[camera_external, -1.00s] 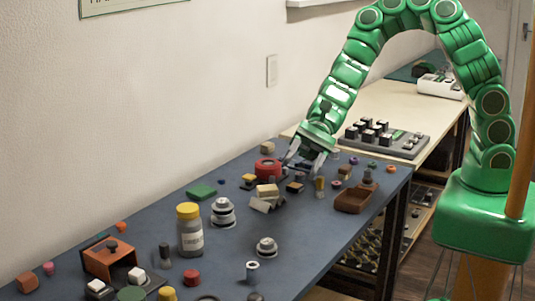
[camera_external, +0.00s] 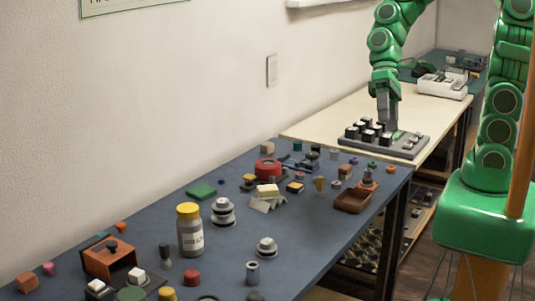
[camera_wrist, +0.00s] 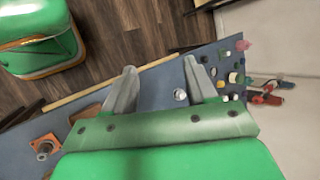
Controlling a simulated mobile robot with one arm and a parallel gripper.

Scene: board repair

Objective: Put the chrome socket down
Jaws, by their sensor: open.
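A small chrome cylinder (camera_external: 252,272) with an open top stands upright on the front part of the blue-grey bench; it looks like the chrome socket. My gripper (camera_external: 388,126) is far from it, pointing down in line with the grey key tray on the cream table; its height over that is unclear. In the wrist view my gripper (camera_wrist: 160,78) has its two fingers spread with nothing held. A small silvery round piece (camera_wrist: 180,95) lies on the blue surface beyond and between the fingers. I cannot tell whether it is the same socket.
The blue-grey bench (camera_external: 330,228) is crowded with a yellow-capped jar (camera_external: 190,232), a red roll (camera_external: 267,171), stacked grey discs (camera_external: 223,213) and a brown open box (camera_external: 352,202). The grey key tray (camera_external: 408,148) sits on the cream table (camera_external: 345,117).

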